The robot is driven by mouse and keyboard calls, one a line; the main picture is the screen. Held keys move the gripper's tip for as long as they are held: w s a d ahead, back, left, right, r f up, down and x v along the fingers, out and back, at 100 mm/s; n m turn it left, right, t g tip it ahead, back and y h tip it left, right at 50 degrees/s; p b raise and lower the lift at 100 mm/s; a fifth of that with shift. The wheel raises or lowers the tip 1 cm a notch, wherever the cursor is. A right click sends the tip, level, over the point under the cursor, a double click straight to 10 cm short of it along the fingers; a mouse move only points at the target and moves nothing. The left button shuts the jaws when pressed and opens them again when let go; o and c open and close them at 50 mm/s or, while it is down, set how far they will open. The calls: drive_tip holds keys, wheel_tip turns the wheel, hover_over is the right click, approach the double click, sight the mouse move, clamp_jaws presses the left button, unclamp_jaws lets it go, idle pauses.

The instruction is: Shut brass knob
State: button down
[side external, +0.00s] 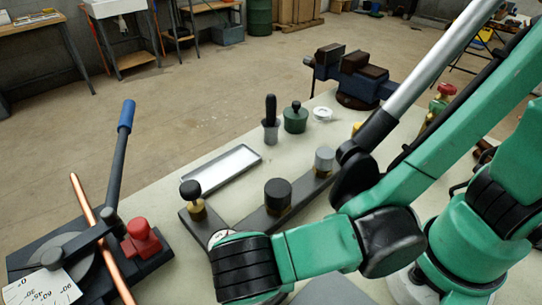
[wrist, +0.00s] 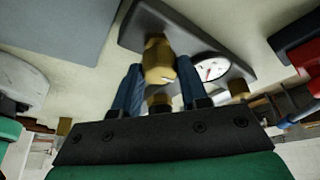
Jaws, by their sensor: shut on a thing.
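The brass knob (wrist: 158,60) stands on a dark grey manifold in the wrist view (wrist: 200,35). My gripper (wrist: 160,76) has its two blue fingers on either side of the knob and is shut on it. A round white gauge (wrist: 209,68) is just right of the knob. In the side view the manifold (side external: 246,224) shows beside my wrist, which hides the brass knob and my fingers. The manifold there carries a black knob on a brass stem (side external: 192,194), a larger black knob (side external: 277,192) and a grey knob (side external: 325,159).
At left is a pipe bender with a blue-gripped lever (side external: 120,150), a copper pipe (side external: 97,225) and a red block (side external: 141,238). A shallow metal tray (side external: 222,170), a green pot (side external: 296,119) and a vise (side external: 352,78) stand behind the manifold.

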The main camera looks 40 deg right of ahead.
idle(0.4)
drive_tip(key=shift+c, duration=2.3)
unclamp_jaws()
drive_tip(key=shift+v, duration=2.8)
drive_tip(key=w+d+r+n+t+y, duration=0.1)
drive_tip(key=w+d+n, duration=0.3)
drive_tip(key=d, duration=0.6)
drive_tip(key=w+d+r+n+t+y, duration=0.2)
drive_tip(key=w+d+n, duration=0.3)
drive_tip(key=d, duration=0.6)
drive_tip(key=shift+w+d+r+t, duration=0.2)
drive_tip(key=shift+w+r+t, duration=0.1)
drive_tip(key=shift+w+t, duration=0.2)
